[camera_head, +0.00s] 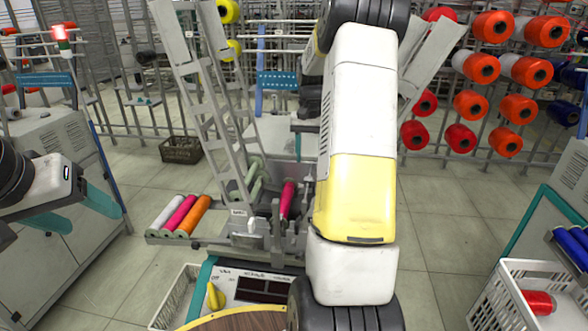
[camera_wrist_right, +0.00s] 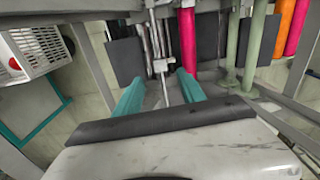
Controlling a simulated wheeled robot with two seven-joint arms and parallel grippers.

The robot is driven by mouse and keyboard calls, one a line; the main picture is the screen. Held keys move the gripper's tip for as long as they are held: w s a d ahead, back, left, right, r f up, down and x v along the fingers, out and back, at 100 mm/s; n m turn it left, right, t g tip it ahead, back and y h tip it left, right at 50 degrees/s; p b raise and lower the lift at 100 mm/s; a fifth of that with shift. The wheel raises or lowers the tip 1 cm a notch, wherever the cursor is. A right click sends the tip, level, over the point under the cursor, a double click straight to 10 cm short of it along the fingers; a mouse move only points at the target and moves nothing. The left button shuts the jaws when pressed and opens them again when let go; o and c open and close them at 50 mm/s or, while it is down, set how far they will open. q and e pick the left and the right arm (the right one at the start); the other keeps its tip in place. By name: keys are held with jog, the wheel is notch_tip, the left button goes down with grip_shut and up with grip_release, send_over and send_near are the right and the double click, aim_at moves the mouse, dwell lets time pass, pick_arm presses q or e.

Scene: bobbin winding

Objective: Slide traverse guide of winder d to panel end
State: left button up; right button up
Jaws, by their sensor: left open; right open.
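The winder (camera_head: 252,240) stands in the middle of the head view; its label is too small to read. In the right wrist view a small metal block that looks like the traverse guide (camera_wrist_right: 161,66) sits on a thin metal rod, beside a magenta bobbin (camera_wrist_right: 188,45). My right gripper (camera_wrist_right: 160,88) is open, its teal fingers apart on either side of the rod line. The guide appears just beyond the fingertips; contact cannot be told. In the head view my right arm hides that gripper. My left gripper (camera_head: 84,212) is open and empty at the far left.
White, magenta and orange bobbins (camera_head: 193,214) lie on the left rack. A white crate (camera_head: 520,300) stands at lower right.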

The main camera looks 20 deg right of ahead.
aim_at(308, 179)
jog(key=shift+m, duration=0.3)
jog(key=shift+f, duration=0.3)
notch_tip(308, 179, down, 7)
jog(key=shift+f, duration=0.1)
jog(key=shift+c, duration=0.5)
grip_shut()
dwell(0.7)
